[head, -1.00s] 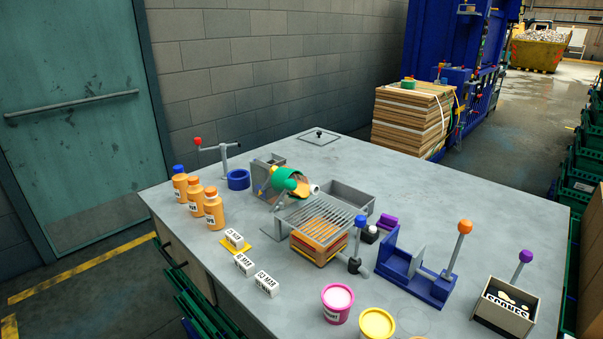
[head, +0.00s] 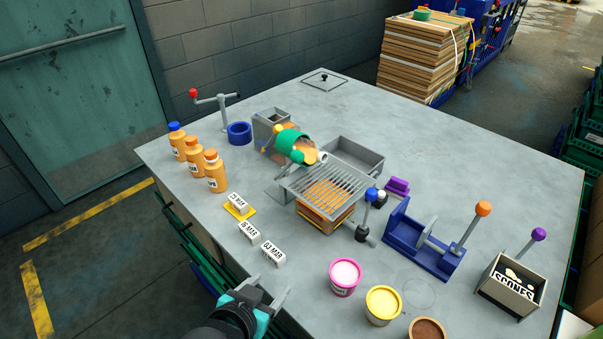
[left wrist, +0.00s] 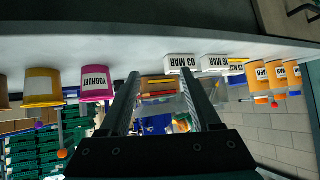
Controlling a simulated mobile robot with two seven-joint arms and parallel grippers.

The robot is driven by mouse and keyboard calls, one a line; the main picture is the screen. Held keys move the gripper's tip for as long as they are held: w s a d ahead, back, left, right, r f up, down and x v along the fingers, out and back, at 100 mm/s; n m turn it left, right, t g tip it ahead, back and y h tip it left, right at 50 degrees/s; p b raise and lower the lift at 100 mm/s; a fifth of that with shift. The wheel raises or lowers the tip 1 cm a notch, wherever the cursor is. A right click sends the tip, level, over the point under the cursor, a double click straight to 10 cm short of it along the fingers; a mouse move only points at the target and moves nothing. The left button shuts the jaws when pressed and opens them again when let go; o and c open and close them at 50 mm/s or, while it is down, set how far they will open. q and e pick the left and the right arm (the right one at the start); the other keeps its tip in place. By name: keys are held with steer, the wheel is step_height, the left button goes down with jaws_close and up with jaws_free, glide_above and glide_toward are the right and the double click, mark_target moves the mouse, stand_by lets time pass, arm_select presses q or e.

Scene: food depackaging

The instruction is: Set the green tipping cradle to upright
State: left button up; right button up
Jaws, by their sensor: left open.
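The green tipping cradle (head: 290,140) stands near the middle of the table in the head view. It is tilted, with an orange container (head: 304,152) in it leaning down to the right over the grey slatted rack (head: 325,184). A yellow knob (head: 278,129) shows beside the cradle. My left gripper (head: 266,289) is at the front edge of the table, well short of the cradle, with its fingers apart and empty. In the left wrist view its two fingers (left wrist: 160,82) are spread, with nothing held between them. My right gripper is not in view.
Date blocks (head: 249,232) stand near the front left edge, beyond my left gripper. Orange bottles (head: 193,158) stand at the left. Pink (head: 344,278) and yellow (head: 383,305) tubs are at the front. A blue fixture (head: 420,240) with a lever stands right. The far table is mostly clear.

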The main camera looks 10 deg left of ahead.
mark_target(295, 162)
arm_select(q)
steer(key=w+r+t, duration=0.2)
steer(key=r+t, duration=0.2)
steer(key=r, duration=0.4)
steer(key=w+r+t, duration=0.3)
steer(key=r+t, duration=0.1)
steer(key=r, duration=0.4)
steer(key=w, duration=0.5)
steer(key=w+d, duration=0.1)
steer(key=w, duration=0.4)
steer(key=w+d, duration=0.1)
steer(key=w, duration=0.3)
steer(key=shift+w+r+p, duration=0.1)
steer(key=shift+w+p, duration=0.3)
steer(key=shift+c, duration=0.3)
jaws_close()
